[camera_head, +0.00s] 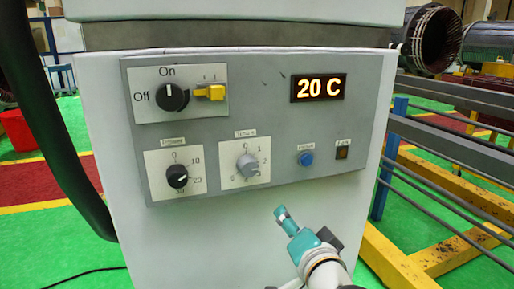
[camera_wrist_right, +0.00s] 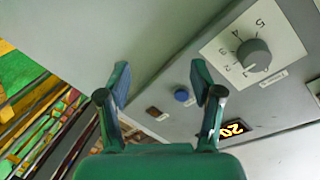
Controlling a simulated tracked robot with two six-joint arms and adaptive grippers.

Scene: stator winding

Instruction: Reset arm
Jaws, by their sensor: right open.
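My right gripper (camera_head: 284,216) is in the head view at the bottom, in front of the white cabinet and below the grey control panel (camera_head: 300,110). In the right wrist view my right gripper (camera_wrist_right: 163,90) has its two green fingers apart with nothing between them. The blue button (camera_wrist_right: 181,94) shows between the fingers, beyond them, and the grey knob (camera_wrist_right: 254,57) is to their right. No contact with the panel is visible. My left gripper is not in view.
Yellow beams (camera_head: 400,262) and blue-posted rails stand at the right. A thick black hose (camera_head: 45,120) hangs at left.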

